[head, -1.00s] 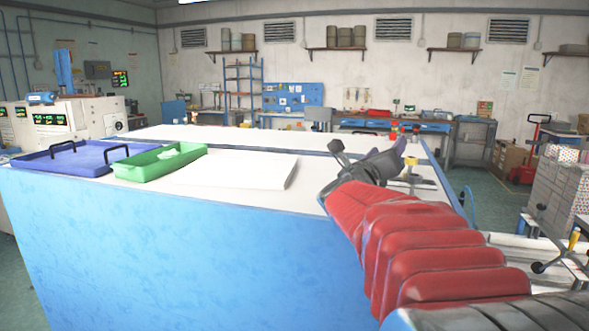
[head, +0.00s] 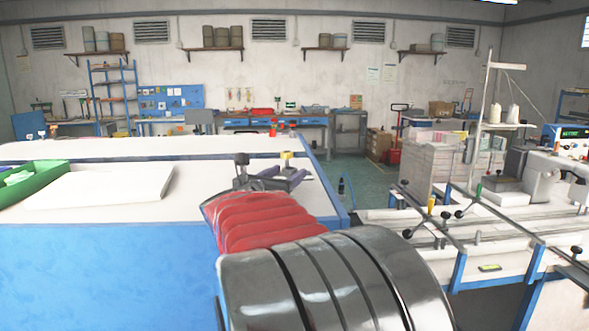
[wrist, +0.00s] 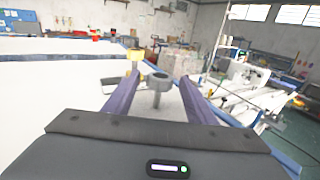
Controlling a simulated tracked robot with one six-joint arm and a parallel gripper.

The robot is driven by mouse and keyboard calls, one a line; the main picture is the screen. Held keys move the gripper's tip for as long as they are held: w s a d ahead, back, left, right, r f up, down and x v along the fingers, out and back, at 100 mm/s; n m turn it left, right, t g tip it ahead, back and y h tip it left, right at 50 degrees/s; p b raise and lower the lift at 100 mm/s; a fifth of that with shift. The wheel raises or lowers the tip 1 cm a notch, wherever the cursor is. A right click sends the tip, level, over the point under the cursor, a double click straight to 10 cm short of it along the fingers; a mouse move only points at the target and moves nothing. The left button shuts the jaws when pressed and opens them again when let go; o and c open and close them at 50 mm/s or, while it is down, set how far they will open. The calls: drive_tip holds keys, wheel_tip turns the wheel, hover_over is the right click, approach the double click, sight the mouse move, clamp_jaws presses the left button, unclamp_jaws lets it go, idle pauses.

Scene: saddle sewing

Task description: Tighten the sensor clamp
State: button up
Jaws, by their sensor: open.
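My gripper (head: 284,178) is open, its purple fingers over the far right corner of the white-topped bench (head: 90,205). In the wrist view its fingers (wrist: 157,86) spread on either side of a grey round knob (wrist: 159,77) on a post, with gaps to each side. The grey knob is largely hidden in the head view.
A green tray (head: 38,181) and a white sheet (head: 105,186) lie on the bench at left. To the right, past a floor gap, stands a railed table (head: 490,267) with handles and a sewing machine (head: 560,172).

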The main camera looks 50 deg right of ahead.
sight(296, 168)
drive_tip(key=shift+w+d, duration=0.2)
drive_tip(key=shift+d, duration=0.8)
drive_tip(key=shift+w+d, duration=0.2)
drive_tip(key=shift+d, duration=0.75)
drive_tip(key=shift+w+d, duration=0.2)
drive_tip(key=shift+d, duration=0.8)
drive_tip(key=shift+c, duration=0.4)
drive_tip(key=c, duration=1)
drive_tip(key=shift+o, duration=0.2)
